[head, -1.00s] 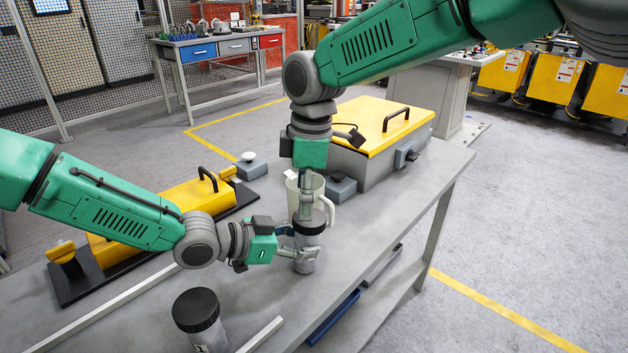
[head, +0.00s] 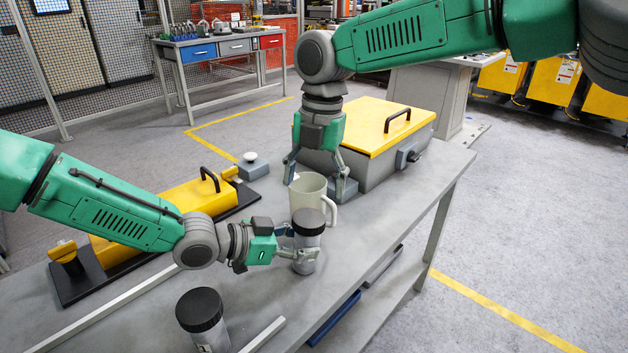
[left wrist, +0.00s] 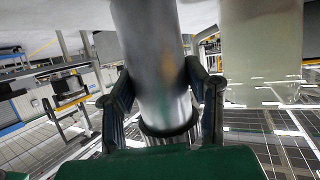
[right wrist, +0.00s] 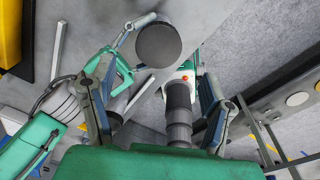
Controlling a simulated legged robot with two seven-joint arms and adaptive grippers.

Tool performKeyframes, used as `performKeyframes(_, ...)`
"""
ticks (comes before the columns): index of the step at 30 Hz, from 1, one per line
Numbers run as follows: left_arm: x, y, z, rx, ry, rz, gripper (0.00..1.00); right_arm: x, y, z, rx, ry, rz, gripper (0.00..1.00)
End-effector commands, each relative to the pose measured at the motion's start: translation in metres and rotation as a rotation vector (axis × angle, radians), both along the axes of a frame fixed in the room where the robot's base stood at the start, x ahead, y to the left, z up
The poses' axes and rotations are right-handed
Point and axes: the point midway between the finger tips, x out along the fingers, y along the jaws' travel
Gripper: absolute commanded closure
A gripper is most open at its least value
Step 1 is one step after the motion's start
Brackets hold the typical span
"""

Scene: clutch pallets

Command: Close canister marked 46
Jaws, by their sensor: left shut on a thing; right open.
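A grey canister (head: 305,262) with a black lid (head: 309,222) stands upright on the bench. The lid sits on top of it; I cannot tell how tight it is. My left gripper (head: 300,255) is shut around the canister's body, which also shows in the left wrist view (left wrist: 150,60). My right gripper (head: 315,188) is open and empty, above and behind the lid, near the mug. The lid shows in the right wrist view (right wrist: 158,45), beyond the open fingers. A second black-lidded canister (head: 203,318) stands at the front left. No number is readable.
A pale mug (head: 310,196) stands close behind the held canister. A yellow-lidded grey box (head: 372,125) is at the back, and a yellow unit on a black base (head: 150,215) at the left. Metal strips lie on the bench. The bench's right front is clear.

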Motion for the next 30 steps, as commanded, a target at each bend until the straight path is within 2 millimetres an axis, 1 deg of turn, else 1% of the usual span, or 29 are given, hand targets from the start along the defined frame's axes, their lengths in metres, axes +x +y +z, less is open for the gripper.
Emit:
performKeyframes(1, -0.001, 0.002, -0.006, 0.01, 0.007, 0.001, 1.0, 0.0, 0.0, -0.001, 0.0, 0.0, 0.0, 0.29)
performKeyframes(5, -0.001, 0.002, -0.006, 0.01, 0.007, 0.001, 1.0, -0.001, 0.001, -0.01, -0.001, 0.003, -0.001, 0.29)
performKeyframes(15, -0.001, 0.002, -0.006, 0.01, 0.007, 0.001, 1.0, -0.003, 0.005, -0.061, -0.001, 0.003, -0.002, 0.29)
performKeyframes(18, -0.001, 0.002, -0.006, 0.01, 0.007, 0.001, 1.0, -0.003, 0.006, -0.071, -0.001, 0.002, -0.003, 0.29)
performKeyframes(23, -0.001, 0.002, -0.006, 0.01, 0.007, 0.001, 1.0, -0.003, 0.007, -0.08, 0.0, 0.0, -0.002, 0.29)
performKeyframes(30, -0.001, 0.002, -0.005, 0.01, 0.006, 0.001, 1.0, -0.003, 0.007, -0.081, 0.0, 0.0, -0.002, 0.29)
